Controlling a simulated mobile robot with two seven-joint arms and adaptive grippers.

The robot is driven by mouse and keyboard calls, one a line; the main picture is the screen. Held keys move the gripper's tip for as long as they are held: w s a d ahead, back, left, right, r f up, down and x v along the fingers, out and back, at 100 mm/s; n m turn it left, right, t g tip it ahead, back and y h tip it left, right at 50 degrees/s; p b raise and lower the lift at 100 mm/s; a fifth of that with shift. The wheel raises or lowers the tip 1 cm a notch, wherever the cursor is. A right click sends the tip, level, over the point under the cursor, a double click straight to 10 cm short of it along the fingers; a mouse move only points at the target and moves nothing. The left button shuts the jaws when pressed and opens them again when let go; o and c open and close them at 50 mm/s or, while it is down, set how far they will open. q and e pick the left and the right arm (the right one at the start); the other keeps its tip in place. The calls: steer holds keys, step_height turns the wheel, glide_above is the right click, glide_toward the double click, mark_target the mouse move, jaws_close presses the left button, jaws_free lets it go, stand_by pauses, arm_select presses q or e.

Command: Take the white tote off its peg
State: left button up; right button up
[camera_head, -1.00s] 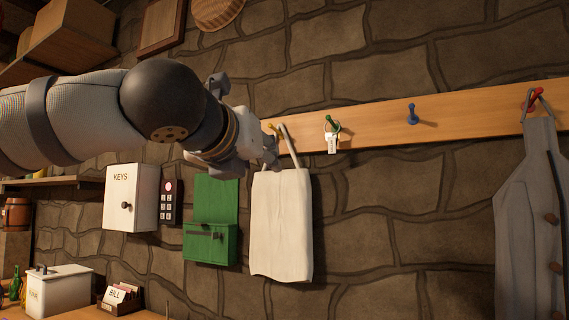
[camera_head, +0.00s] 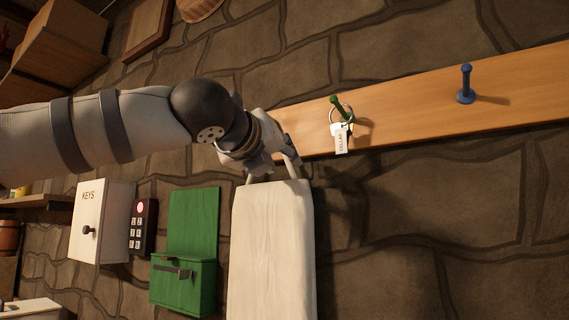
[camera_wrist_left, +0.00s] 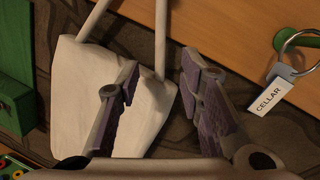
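The white tote (camera_head: 272,250) hangs against the stone wall below the left end of the wooden peg rail (camera_head: 420,98). In the left wrist view the tote (camera_wrist_left: 72,95) shows its two straps running up out of the picture. My left gripper (camera_head: 280,158) is at the top of the tote, by its straps, and hides the peg there. In the left wrist view its fingers (camera_wrist_left: 160,64) are apart, with the right strap seen between them. I cannot tell whether they touch it. My right gripper is not in view.
A key ring with a "CELLAR" tag (camera_head: 341,138) hangs on a green peg (camera_head: 337,104) just right of the gripper. A blue peg (camera_head: 466,84) is farther right. A green box (camera_head: 183,285), a keypad (camera_head: 142,227) and a white key cabinet (camera_head: 101,222) are left of the tote.

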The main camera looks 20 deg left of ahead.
mark_target(289, 164)
arm_select(q)
steer(key=shift+w+a, duration=0.15)
steer(key=shift+w, duration=2)
steer(key=shift+c, duration=0.6)
jaws_close()
steer(key=shift+r, duration=0.1)
steer(key=shift+s+r, duration=0.15)
steer(key=shift+r, duration=0.65)
steer(key=shift+s+r, duration=0.1)
steer(key=shift+r, duration=0.7)
steer(key=s+a+r, duration=0.1)
steer(key=s, duration=0.7)
steer(key=shift+r, duration=0.15)
